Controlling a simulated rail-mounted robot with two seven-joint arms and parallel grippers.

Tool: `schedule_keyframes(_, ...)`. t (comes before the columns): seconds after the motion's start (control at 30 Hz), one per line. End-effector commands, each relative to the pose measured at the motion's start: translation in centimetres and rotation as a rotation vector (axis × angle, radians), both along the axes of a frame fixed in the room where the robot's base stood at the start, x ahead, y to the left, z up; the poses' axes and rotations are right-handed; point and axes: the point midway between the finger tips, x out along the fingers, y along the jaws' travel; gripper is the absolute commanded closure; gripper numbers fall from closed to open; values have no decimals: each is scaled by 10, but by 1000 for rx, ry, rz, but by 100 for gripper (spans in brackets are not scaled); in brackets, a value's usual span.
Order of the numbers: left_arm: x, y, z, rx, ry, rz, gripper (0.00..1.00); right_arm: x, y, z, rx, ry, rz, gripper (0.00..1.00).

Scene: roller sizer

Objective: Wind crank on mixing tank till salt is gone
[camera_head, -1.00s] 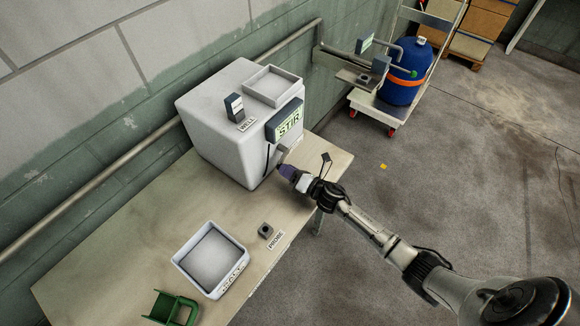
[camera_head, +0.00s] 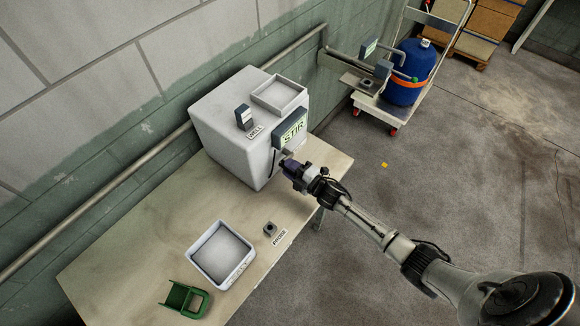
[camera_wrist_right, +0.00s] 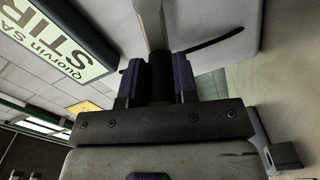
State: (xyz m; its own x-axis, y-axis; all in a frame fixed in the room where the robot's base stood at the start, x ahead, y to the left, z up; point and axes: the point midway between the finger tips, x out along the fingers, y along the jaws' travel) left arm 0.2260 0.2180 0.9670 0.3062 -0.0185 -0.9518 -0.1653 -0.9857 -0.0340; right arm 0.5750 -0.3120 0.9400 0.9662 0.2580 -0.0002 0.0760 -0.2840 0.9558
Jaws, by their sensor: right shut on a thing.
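The mixing tank (camera_head: 225,135) is a pale grey box on the table, with a STIR sign (camera_head: 291,130) on its front; the sign also shows in the right wrist view (camera_wrist_right: 52,42). My right gripper (camera_head: 289,164) is at the tank's front face, below the sign. In the right wrist view its purple-padded fingers (camera_wrist_right: 158,75) are shut around a dark grip, the crank handle (camera_wrist_right: 160,68), below a pale metal arm. The open tray (camera_head: 280,93) on top of the tank looks empty of anything distinct. No salt can be made out inside the tank. My left gripper is out of view.
On the table (camera_head: 130,235) lie a white bin (camera_head: 192,254) of pale material, a green scoop-like holder (camera_head: 185,299) and a small dark block (camera_head: 270,228) by a PROBE label. A trolley (camera_head: 368,105) with a blue drum (camera_head: 411,70) stands behind right.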

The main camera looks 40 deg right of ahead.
Motion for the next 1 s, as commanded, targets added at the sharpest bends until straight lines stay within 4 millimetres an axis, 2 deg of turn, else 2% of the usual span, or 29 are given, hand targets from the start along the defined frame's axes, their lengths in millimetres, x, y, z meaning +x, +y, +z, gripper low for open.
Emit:
schedule_keyframes(0.1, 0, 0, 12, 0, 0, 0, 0, 1, -3, 10, 106, 28, 0, 96)
schedule_keyframes(0.5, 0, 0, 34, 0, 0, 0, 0, 4, -13, 25, 472, 126, 0, 96)
schedule_keyframes(1.0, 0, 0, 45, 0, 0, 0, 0, 8, -31, 35, 874, 233, 0, 96)
